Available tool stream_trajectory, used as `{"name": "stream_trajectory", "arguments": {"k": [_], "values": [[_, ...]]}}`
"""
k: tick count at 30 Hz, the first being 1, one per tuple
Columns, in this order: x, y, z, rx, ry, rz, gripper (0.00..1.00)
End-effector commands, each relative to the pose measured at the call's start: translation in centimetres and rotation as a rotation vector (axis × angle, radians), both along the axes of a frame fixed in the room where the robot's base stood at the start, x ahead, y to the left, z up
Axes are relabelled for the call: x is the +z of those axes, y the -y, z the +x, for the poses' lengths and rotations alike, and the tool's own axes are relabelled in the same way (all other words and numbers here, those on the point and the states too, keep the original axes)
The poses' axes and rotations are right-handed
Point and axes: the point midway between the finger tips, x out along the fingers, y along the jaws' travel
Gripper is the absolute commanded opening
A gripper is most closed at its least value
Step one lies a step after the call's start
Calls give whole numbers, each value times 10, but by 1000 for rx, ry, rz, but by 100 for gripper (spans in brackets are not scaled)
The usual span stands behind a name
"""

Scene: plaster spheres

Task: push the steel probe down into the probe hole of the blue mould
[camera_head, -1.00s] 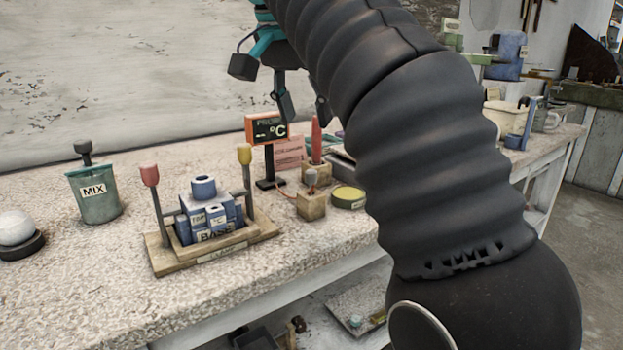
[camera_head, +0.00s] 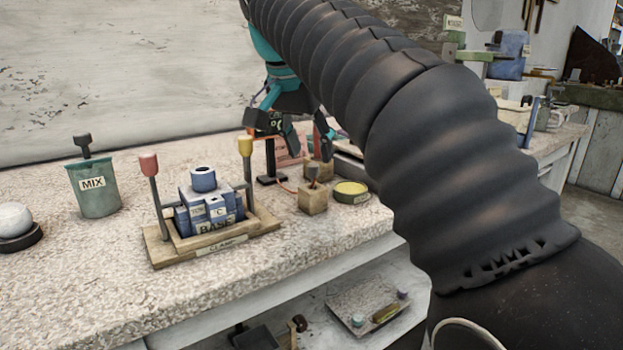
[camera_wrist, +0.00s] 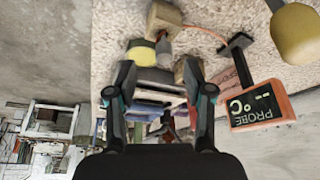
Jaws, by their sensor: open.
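The blue mould (camera_head: 203,208), marked BASE, stands in a wooden clamp frame (camera_head: 212,250) at centre left. A round blue piece with a dark hole (camera_head: 203,177) is on its top. The steel probe (camera_head: 313,172) stands in a small wooden block (camera_head: 312,200) to the right, its grey head up and an orange cable at the block. The block also shows at the top of the wrist view (camera_wrist: 163,18). My gripper (camera_head: 272,130) is above the table behind the probe, in front of the display. In the wrist view its fingers (camera_wrist: 158,80) are apart with nothing held.
The probe display (camera_wrist: 258,105) stands behind the block. A yellow-lidded tin (camera_head: 350,191) is right of the block. The clamp has red (camera_head: 149,164) and yellow (camera_head: 245,146) knobbed levers. A green MIX pot (camera_head: 94,188) and white sphere (camera_head: 14,220) are at left.

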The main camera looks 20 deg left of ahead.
Motion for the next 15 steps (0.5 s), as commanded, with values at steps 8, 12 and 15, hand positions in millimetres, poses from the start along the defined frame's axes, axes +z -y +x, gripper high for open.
{"name": "stream_trajectory", "arguments": {"k": [8, 12, 15], "values": [[-27, -1, 14, -2, -3, -2, 52], [-44, 0, 20, -2, -1, -1, 52], [-47, 0, 22, 0, 0, 0, 52]]}}
